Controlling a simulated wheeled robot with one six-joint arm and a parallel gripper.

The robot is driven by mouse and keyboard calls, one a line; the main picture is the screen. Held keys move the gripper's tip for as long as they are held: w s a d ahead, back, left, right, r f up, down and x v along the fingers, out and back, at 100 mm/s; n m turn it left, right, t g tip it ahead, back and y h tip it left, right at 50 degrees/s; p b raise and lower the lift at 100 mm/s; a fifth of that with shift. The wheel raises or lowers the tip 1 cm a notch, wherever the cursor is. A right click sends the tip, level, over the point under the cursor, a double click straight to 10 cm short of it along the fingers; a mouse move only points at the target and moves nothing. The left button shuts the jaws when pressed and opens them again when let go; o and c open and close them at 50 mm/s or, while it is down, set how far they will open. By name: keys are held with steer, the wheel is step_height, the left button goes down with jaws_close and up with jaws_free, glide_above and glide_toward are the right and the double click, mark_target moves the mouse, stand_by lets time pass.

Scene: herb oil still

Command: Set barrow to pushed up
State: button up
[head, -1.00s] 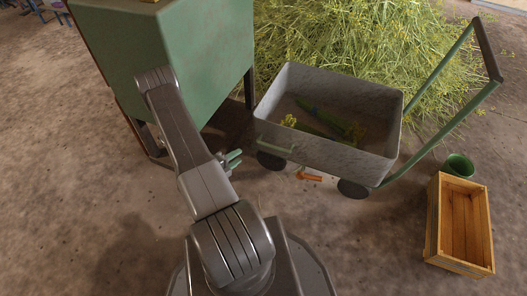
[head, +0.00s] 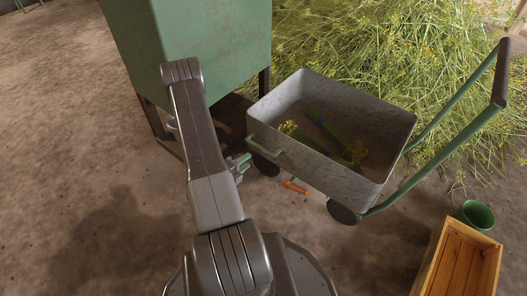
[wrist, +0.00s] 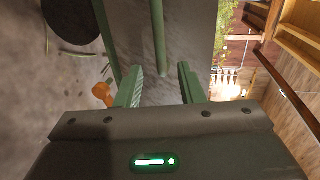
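The barrow (head: 370,190) is a grey, worn tray on dark wheels, standing on the dirt floor right of my arm in the head view. A long green push handle (head: 450,140) with a dark grip rises at its right end. A small green bar (head: 264,144) sits on its near left wall. My gripper (head: 241,166), with green fingers, is just left of this bar. In the wrist view my gripper (wrist: 160,85) is open, with the green bar (wrist: 159,40) beyond and between the fingertips, against the grey wall (wrist: 184,40). I cannot tell whether they touch.
Cut herb stems (head: 325,130) lie in the barrow. An orange piece (head: 295,187) shows low beside it. A green cabinet (head: 215,45) stands behind my arm, a herb heap (head: 380,50) behind the barrow. A wooden crate (head: 425,272) and green bucket (head: 475,214) are at right. Floor at left is clear.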

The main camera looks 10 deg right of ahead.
mark_target(263, 148)
steer(key=shift+b+x, duration=1.7)
steer(key=shift+x, duration=4)
steer(key=shift+c, duration=0.2)
steer(key=shift+s, duration=0.1)
jaws_close()
